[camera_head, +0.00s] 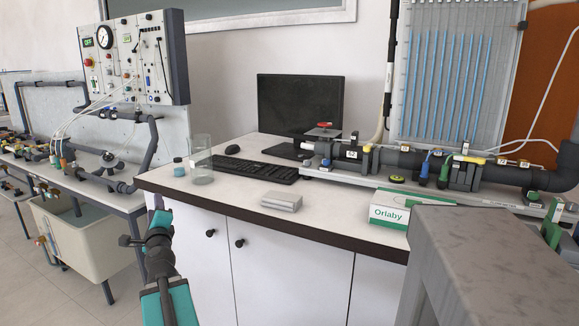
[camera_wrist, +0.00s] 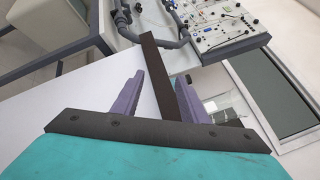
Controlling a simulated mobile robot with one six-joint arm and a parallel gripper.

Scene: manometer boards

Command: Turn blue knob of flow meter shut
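A wall panel (camera_head: 125,62) with a round gauge and several small knobs and tubes stands at the far left in the head view. It also shows at the top of the wrist view (camera_wrist: 222,22). I cannot pick out a blue knob of a flow meter on it at this size. A blue handle (camera_head: 424,168) stands on the pipe bench at the right. My gripper (camera_wrist: 160,76) is open, with its two purple fingers apart and nothing between them. In the head view my arm is left of the white desk, well apart from panel and pipes; the fingertips are not clear there.
A beige tank (camera_head: 85,238) stands under the left bench. Floor shows between bench and desk.

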